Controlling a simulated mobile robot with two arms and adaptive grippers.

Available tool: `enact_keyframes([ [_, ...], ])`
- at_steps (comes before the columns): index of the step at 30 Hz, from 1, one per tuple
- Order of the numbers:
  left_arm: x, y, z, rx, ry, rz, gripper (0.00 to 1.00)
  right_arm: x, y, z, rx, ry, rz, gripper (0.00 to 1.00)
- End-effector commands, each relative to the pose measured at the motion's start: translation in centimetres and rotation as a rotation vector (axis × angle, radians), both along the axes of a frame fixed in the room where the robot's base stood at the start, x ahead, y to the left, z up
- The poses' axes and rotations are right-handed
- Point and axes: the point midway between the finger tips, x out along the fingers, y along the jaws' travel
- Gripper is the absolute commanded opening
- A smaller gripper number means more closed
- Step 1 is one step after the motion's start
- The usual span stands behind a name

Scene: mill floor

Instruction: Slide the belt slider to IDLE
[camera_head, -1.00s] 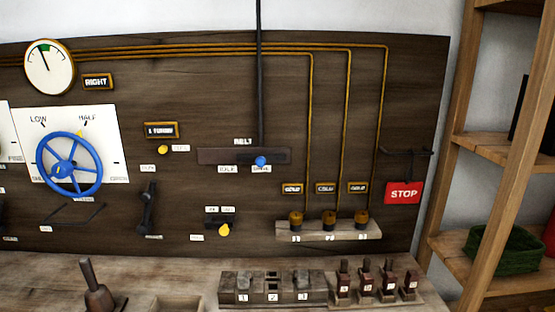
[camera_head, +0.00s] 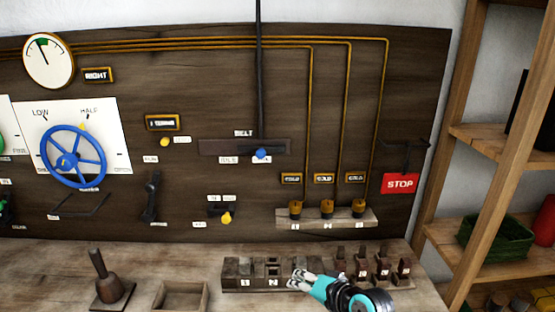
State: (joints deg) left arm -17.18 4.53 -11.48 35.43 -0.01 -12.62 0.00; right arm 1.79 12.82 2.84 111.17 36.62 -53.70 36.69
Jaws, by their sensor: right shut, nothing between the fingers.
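The belt slider is a dark horizontal plate (camera_head: 222,147) on the wooden panel, under a BELT label (camera_head: 243,133). Its blue knob (camera_head: 261,153) sits right of the plate's middle, under a dark vertical rod. The IDLE label (camera_head: 228,160) is below the plate, left of the knob, and a second label (camera_head: 262,160) is partly behind the knob. My right gripper (camera_head: 296,279) is shut and empty at the bottom of the view, in front of the numbered block. It is well below the knob and apart from it. My left gripper is not in view.
A numbered block (camera_head: 232,275) and several dark-red switches (camera_head: 383,270) stand on the bench. Above them are brass-topped posts (camera_head: 327,209). A blue wheel (camera_head: 73,156) is left, a red STOP sign (camera_head: 400,184) right. A wooden shelf (camera_head: 490,140) bounds the right side.

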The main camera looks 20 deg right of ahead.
Motion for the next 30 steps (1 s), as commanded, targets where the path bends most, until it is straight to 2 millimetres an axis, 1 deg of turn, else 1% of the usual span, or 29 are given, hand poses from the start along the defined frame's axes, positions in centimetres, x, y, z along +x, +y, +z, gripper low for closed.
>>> enact_keyframes([
  [1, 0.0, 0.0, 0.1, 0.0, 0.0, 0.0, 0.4, 1.8, -0.7, 2.3, 0.072, -0.039, -0.032, 0.0],
  [2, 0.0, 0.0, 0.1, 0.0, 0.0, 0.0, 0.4, 2.8, -1.1, 3.7, 0.122, -0.062, -0.051, 0.0],
  [3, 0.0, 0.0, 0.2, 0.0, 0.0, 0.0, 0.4, 4.0, -1.7, 5.5, 0.191, -0.091, -0.074, 0.0],
  [5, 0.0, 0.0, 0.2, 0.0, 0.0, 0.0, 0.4, 5.8, -2.7, 8.4, 0.296, -0.135, -0.106, 0.0],
  [6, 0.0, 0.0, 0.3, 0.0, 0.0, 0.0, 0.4, 6.8, -3.3, 10.5, 0.37, -0.165, -0.126, 0.0],
  [8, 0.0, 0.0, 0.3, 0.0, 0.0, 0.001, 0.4, 8.3, -4.5, 13.6, 0.484, -0.21, -0.153, 0.0],
  [9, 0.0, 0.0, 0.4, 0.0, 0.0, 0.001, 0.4, 9.1, -5.3, 15.6, 0.557, -0.236, -0.168, 0.0],
  [12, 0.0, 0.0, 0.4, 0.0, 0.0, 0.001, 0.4, 10.4, -7.0, 19.4, 0.702, -0.285, -0.189, 0.0],
  [14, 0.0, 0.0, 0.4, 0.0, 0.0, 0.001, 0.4, 10.7, -7.5, 20.7, 0.753, -0.301, -0.195, 0.0],
  [16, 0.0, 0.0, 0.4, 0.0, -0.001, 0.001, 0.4, 10.9, -7.8, 21.3, 0.783, -0.308, -0.199, 0.0],
  [26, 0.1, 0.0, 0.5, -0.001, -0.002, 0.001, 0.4, 11.0, -7.8, 21.4, 0.786, -0.31, -0.199, 0.0],
  [30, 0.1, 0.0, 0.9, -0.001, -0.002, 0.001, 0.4, 12.0, -7.5, 21.7, 0.787, -0.311, -0.199, 0.0],
])
